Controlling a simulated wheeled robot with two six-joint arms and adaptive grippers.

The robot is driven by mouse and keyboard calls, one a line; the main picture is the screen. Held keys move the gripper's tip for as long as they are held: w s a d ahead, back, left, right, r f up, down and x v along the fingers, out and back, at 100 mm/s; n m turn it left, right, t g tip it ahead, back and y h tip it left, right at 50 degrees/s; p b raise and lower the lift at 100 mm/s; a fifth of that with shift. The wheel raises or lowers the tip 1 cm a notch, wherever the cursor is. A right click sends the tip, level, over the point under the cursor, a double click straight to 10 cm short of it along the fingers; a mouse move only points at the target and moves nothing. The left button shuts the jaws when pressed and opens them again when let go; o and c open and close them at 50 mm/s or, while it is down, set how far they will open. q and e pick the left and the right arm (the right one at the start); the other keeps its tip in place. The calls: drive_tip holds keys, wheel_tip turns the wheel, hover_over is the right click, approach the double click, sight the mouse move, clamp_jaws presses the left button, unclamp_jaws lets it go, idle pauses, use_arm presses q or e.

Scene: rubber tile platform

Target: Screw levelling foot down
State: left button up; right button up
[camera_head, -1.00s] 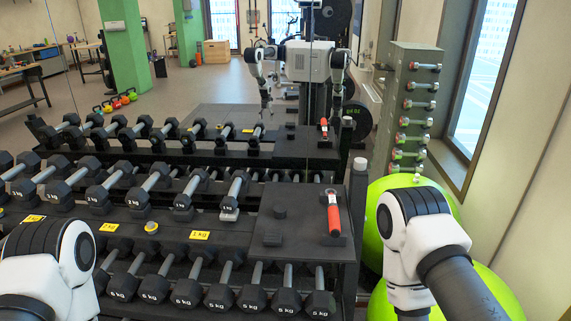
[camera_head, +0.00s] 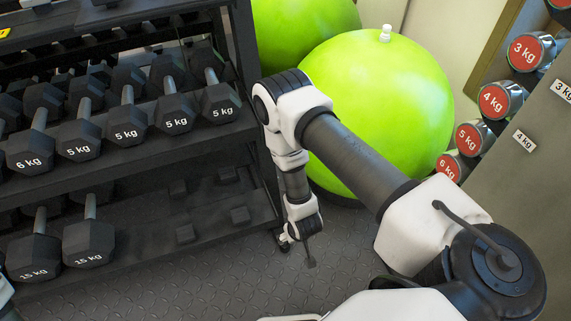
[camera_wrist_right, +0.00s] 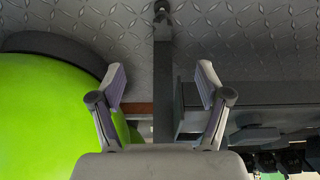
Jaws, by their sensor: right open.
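The levelling foot (camera_head: 284,244) is a small dark piece at the bottom of the rack's front corner post, close to the floor. In the right wrist view, the foot (camera_wrist_right: 162,12) shows as a small round fitting at the far end of the dark post (camera_wrist_right: 163,55). My right gripper (camera_head: 308,250) points down beside the foot in the head view. In the wrist view, its two fingers (camera_wrist_right: 162,85) are apart, with the post running between them in the picture and nothing gripped. The foot's thread cannot be made out. My left gripper is out of view.
The black dumbbell rack (camera_head: 150,168) stands left of my right arm, with 15 kg dumbbells (camera_head: 88,240) on its low shelf. A large green ball (camera_head: 385,110) sits close on the right. The patterned rubber floor (camera_head: 215,285) is clear in front of the rack.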

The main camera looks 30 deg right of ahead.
drive_tip(key=b, duration=0.7)
hover_over(285, 244)
drive_tip(key=s, duration=0.2)
wheel_tip(285, 244, down, 13)
drive_tip(key=shift+m+t, duration=0.3)
drive_tip(key=shift+t, duration=0.1)
drive_tip(key=b+x, duration=0.1)
drive_tip(key=x, duration=0.1)
drive_tip(key=b+x, duration=0.2)
drive_tip(key=x, duration=0.1)
drive_tip(key=b+x, duration=0.1)
drive_tip(key=x, duration=0.2)
drive_tip(key=shift+w+d+b, duration=0.1)
drive_tip(key=shift+w+b, duration=0.2)
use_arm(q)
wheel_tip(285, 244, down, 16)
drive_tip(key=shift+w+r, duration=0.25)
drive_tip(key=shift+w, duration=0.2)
